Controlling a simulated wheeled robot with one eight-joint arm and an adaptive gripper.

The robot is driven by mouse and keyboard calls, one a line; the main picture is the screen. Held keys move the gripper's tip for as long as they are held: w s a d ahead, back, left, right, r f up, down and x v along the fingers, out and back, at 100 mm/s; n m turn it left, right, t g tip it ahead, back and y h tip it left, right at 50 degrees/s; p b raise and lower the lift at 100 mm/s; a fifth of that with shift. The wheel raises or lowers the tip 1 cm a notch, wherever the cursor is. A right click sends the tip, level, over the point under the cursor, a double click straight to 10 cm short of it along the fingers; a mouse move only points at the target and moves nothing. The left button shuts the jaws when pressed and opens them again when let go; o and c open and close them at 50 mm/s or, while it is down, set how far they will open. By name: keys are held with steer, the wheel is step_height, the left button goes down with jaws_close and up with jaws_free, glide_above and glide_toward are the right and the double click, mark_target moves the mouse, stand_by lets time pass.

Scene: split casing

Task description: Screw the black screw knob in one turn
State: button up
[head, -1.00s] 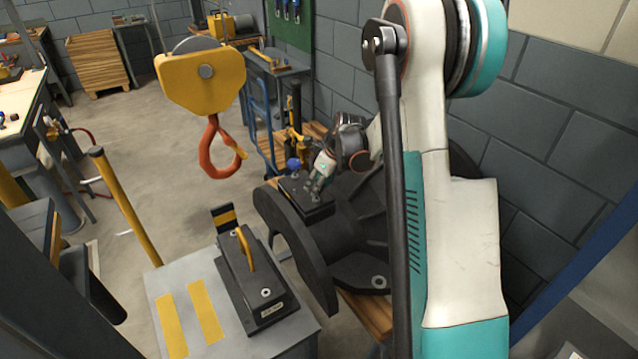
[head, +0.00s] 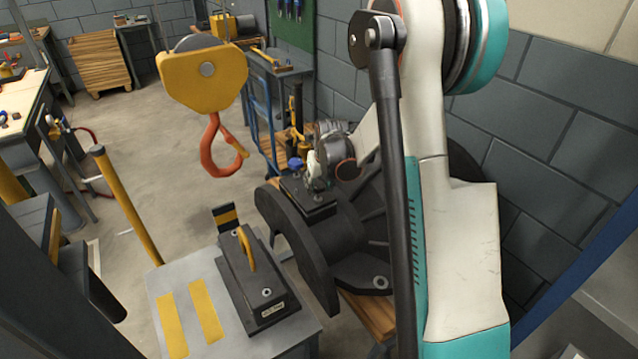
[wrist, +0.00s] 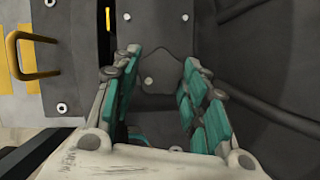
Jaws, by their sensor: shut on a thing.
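The black screw knob (wrist: 166,72) is a dark lobed piece on the black casing's top plate (wrist: 158,20) in the wrist view. My gripper (wrist: 161,62) has its teal-padded fingers on either side of the knob and is shut on it. In the head view my gripper (head: 316,180) points down at the small block on top of the black casing (head: 320,240). The knob is hidden behind the fingers there.
A black cover with a yellow handle (head: 246,248) rests on the grey table (head: 190,285). A yellow hoist with an orange hook (head: 220,150) hangs to the left.

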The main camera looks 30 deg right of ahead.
steer(key=shift+s, duration=0.1)
steer(key=o, duration=1.1)
steer(key=shift+c, duration=0.2)
steer(key=v, duration=1.1)
steer(key=shift+r, duration=0.45)
steer(key=shift+a, duration=0.1)
